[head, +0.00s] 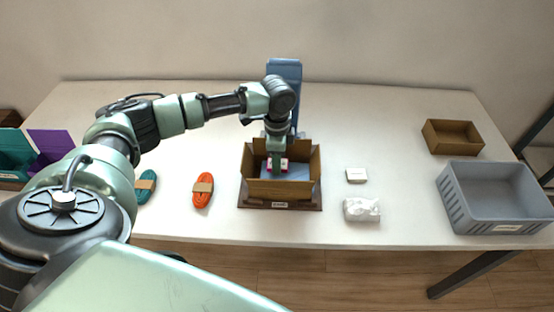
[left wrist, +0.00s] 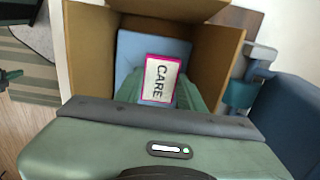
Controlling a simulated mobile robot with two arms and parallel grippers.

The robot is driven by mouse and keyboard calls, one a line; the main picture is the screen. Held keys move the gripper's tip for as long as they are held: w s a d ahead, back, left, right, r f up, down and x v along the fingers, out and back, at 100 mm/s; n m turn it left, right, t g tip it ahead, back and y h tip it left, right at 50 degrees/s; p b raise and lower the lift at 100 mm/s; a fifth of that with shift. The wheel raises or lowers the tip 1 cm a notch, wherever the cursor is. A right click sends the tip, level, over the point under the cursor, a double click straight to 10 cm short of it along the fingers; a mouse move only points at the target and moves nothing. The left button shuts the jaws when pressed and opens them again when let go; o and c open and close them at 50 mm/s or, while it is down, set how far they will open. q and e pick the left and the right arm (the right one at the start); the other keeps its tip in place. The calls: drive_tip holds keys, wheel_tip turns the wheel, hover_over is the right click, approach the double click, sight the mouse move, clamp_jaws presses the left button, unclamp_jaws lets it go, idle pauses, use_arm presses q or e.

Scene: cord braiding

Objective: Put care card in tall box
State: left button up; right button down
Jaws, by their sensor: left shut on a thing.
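The care card (left wrist: 160,80) is white with a pink border and the word CARE. It also shows small and pink in the head view (head: 284,164). My left gripper (head: 277,165) is shut on it, pointing down inside the open cardboard box (head: 282,189) at the table's middle. This box, with its flaps up, is the likely tall box; its walls surround the card in the left wrist view (left wrist: 85,50). A light blue item (left wrist: 128,52) lies in the box under the card. Whether the card touches it I cannot tell. My right gripper is not seen.
A blue stand (head: 285,72) rises right behind the box. Orange (head: 203,196) and teal (head: 147,183) cord bundles lie to the left. A small white block (head: 356,175) and a clear bag (head: 362,210) lie to the right, then a grey crate (head: 468,208) and a low brown box (head: 452,145).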

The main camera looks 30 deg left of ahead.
use_arm(q)
drive_tip(key=o, duration=1.4)
drive_tip(key=shift+r+b, duration=0.6)
drive_tip(key=shift+r, duration=3.3)
